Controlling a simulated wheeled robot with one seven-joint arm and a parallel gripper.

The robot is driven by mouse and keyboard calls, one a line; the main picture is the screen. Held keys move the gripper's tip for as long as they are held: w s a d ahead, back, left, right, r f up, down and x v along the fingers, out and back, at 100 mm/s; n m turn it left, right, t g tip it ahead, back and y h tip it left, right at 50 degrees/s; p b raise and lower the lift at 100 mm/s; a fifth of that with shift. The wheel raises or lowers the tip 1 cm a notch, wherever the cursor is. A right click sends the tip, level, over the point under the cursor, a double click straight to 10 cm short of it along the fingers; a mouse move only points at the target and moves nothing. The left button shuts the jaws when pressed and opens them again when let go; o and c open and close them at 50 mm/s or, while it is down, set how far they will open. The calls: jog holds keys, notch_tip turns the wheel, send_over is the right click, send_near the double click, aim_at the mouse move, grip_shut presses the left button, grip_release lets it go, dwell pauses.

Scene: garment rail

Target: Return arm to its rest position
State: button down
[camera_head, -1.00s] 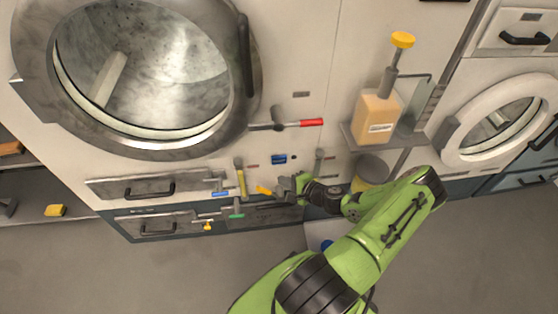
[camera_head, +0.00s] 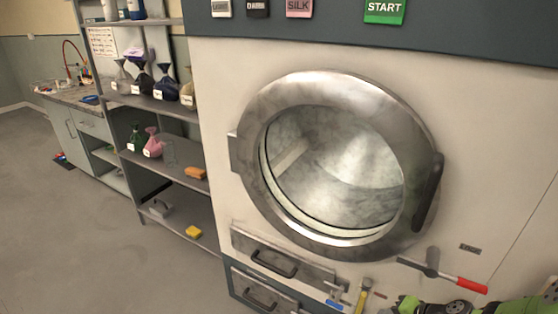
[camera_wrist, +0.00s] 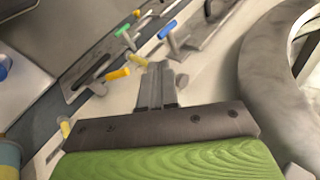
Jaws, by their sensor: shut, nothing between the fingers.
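My green arm (camera_head: 520,306) reaches in from the lower right corner of the head view, its end cut off low in the picture. In the wrist view my gripper (camera_wrist: 158,70) is shut, its two grey fingers together with nothing between them. It is in front of the machine's lower panel, close to several small valve handles. A blue handle (camera_wrist: 167,29) is just beyond the fingertips, and a yellow handle (camera_wrist: 117,74) is to their left. I cannot tell whether the fingers touch anything.
The large machine's round door (camera_head: 340,165) is shut. A red-handled lever (camera_head: 458,282) sticks out below it, near my arm. Drawers (camera_head: 275,262) sit under the door. A shelf rack (camera_head: 165,165) with bags stands at left.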

jog(key=s+a+r+n+g+h, duration=0.25)
jog(key=a+r+n, duration=0.2)
jog(key=r, duration=0.45)
jog(key=s+a+r+n+g+h, duration=0.1)
jog(key=s+a+r+n+h, duration=0.15)
jog(key=a+r, duration=0.5)
jog(key=s+a+r+n+t, duration=0.3)
jog(key=s+a+r, duration=0.1)
jog(key=s+r, duration=0.7)
notch_tip(320, 180, up, 12)
jog(key=s+p, duration=0.2)
jog(key=p, duration=1)
jog(key=shift+a+r+p, duration=0.15)
jog(key=shift+p, duration=0.25)
jog(key=shift+s+g, duration=0.1)
jog(key=shift+g, duration=0.15)
